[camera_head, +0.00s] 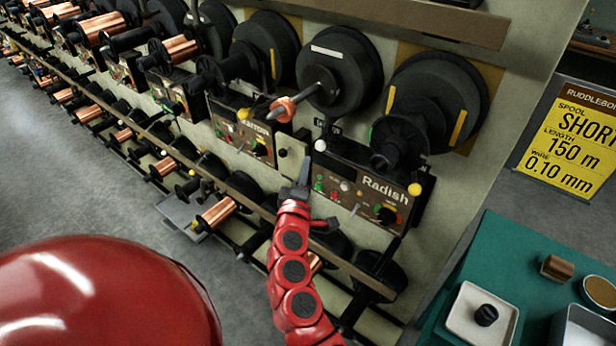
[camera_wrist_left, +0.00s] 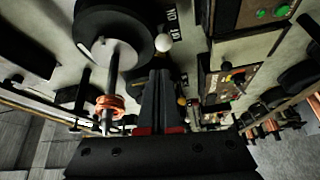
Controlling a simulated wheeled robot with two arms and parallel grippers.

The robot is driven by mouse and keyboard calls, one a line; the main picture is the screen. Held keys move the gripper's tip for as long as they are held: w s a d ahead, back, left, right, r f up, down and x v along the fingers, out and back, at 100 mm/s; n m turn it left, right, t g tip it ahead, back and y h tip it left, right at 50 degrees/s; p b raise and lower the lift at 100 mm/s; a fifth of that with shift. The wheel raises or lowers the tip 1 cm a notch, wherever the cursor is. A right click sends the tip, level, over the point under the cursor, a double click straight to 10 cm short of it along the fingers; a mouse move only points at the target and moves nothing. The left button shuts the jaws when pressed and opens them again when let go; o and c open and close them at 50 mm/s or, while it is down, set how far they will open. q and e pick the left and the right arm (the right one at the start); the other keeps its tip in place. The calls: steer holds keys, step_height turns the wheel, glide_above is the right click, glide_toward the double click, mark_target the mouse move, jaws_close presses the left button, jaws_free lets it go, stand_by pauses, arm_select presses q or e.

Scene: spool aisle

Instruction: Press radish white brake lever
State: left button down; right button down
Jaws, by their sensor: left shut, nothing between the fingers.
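The panel labelled Radish (camera_head: 365,192) is on the rack at the right, below a large black reel. A white ball knob (camera_head: 320,145) sits at its upper left corner; it also shows in the left wrist view (camera_wrist_left: 162,43), just beyond the fingertips. A yellow ball (camera_head: 414,189) is at the panel's right side. My left gripper (camera_head: 304,168), on a red arm, is shut and empty, just below and left of the white knob and apart from it as far as I can tell. The closed dark fingers show in the left wrist view (camera_wrist_left: 160,85). My right gripper is out of view.
Another panel (camera_head: 243,135) with a partly hidden label is to the left. A copper-coloured piece (camera_head: 284,108) on a rod sticks out above my gripper. Rows of spools line the rack. A green table (camera_head: 480,262) with trays stands at the right, near a yellow sign (camera_head: 572,140).

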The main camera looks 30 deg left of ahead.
arm_select(q)
steer(key=shift+s+d+f+p, duration=0.1)
steer(key=shift+s+d+p, duration=0.7)
steer(key=shift+s, duration=0.2)
